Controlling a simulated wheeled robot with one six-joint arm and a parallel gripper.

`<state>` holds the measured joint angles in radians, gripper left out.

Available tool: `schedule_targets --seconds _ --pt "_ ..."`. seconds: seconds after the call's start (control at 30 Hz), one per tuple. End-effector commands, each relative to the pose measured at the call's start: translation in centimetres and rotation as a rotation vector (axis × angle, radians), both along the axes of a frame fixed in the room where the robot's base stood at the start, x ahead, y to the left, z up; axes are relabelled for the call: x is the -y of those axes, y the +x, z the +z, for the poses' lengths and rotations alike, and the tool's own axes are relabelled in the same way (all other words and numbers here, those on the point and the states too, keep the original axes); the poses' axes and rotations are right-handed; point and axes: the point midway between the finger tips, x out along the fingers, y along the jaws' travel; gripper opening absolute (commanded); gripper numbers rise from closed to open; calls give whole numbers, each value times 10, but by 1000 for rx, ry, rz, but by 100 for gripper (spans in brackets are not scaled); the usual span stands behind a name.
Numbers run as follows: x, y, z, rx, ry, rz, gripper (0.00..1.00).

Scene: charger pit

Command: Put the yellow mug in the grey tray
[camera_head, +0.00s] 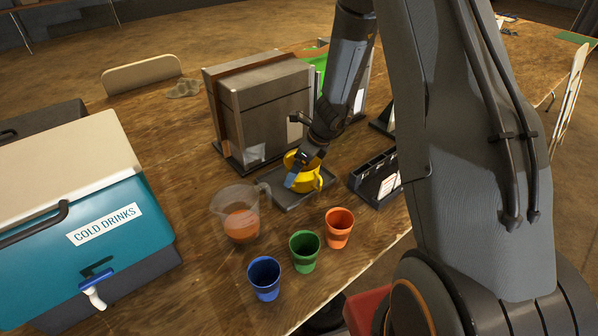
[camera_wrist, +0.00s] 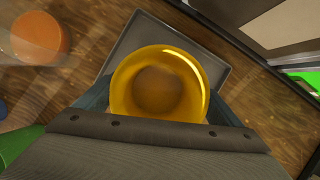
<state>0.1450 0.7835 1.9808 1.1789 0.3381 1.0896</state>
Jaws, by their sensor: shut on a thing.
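The yellow mug (camera_head: 306,181) is upright in my gripper (camera_head: 304,172), over the grey tray (camera_head: 289,202) on the wooden table. In the wrist view, the mug (camera_wrist: 160,85) shows its open, empty-looking inside, with the gripper's fingers (camera_wrist: 160,110) on both sides of it. The tray (camera_wrist: 150,32) shows behind and around the mug there. My gripper is shut on the mug. I cannot tell whether the mug's base touches the tray.
A clear jug (camera_head: 238,212) with orange liquid stands just left of the tray. Blue (camera_head: 264,278), green (camera_head: 304,251) and orange (camera_head: 339,228) cups stand in front. A metal dispenser (camera_head: 264,108) is behind, a black holder (camera_head: 375,179) at right, and a teal cooler (camera_head: 85,220) at far left.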

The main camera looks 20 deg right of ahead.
Motion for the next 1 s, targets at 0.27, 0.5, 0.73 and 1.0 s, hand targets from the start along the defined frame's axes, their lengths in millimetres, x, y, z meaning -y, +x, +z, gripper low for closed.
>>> schedule_targets --seconds 0.27,0.5,0.73,1.0 --pt "-1 0 -13 1 -1 2 60" --pt "-1 0 -15 1 -1 2 60" --pt "-1 0 -15 0 0 2 100" --pt "0 -1 -8 2 0 1 100"
